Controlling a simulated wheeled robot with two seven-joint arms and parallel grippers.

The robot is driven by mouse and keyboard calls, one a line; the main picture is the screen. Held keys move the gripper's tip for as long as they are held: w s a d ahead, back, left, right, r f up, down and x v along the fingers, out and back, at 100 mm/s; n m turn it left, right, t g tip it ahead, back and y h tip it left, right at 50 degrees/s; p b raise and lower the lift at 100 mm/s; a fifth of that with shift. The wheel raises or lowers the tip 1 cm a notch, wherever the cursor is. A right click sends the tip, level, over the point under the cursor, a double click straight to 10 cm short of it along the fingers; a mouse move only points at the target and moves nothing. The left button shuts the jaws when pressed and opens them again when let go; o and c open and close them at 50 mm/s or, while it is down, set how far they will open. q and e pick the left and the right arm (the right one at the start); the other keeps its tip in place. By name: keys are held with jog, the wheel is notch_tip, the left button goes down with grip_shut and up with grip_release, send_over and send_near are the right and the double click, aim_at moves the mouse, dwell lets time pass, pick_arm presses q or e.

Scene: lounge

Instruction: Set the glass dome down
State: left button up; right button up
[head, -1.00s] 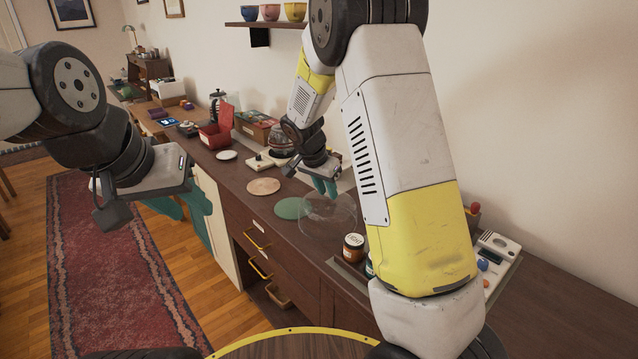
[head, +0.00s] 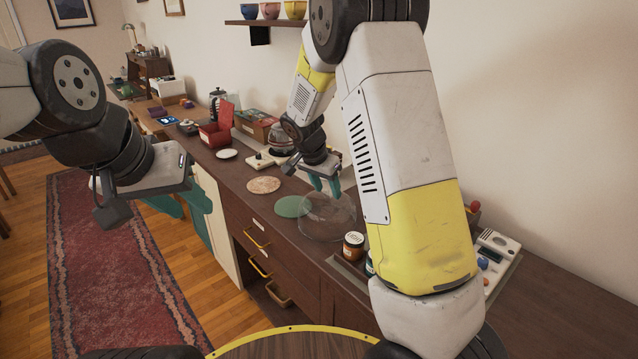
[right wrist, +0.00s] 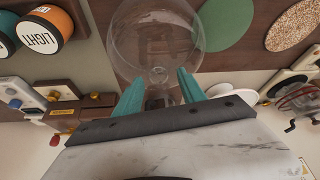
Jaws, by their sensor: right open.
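The clear glass dome (head: 327,222) stands upright on the dark sideboard top, in front of the green disc; it also shows in the right wrist view (right wrist: 150,35), with a round knob on top. My right gripper (head: 325,187) is just above the dome, fingers pointing down. In the right wrist view its two teal fingers (right wrist: 158,82) are apart, either side of the knob's line, with nothing clamped between them. Whether a finger touches the knob cannot be told. My left gripper (head: 183,207) hangs at the left, off the sideboard front, fingers apart and empty.
The green disc (head: 291,206) and a cork disc (head: 263,185) lie beside the dome. A labelled jar (head: 353,246) stands close in front of it. A red box (head: 215,135) and a white dish (head: 227,154) are further along. A shelf with bowls (head: 270,20) hangs above.

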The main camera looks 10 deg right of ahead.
jog(key=v, duration=1.2)
jog(key=s+d+r+n+t+y, duration=0.1)
jog(key=s+r+n+y, duration=0.1)
jog(key=s, duration=0.7)
jog(key=s+d+r+n+t+y, duration=0.1)
jog(key=s+n, duration=0.3)
jog(key=s, duration=0.5)
jog(key=s+d+r+n+y, duration=0.2)
jog(key=s+d+r+n, duration=0.1)
jog(key=s, duration=0.6)
jog(key=shift+r+t+y, duration=0.3)
jog(key=shift+r+t, duration=0.1)
jog(key=shift+r, duration=0.1)
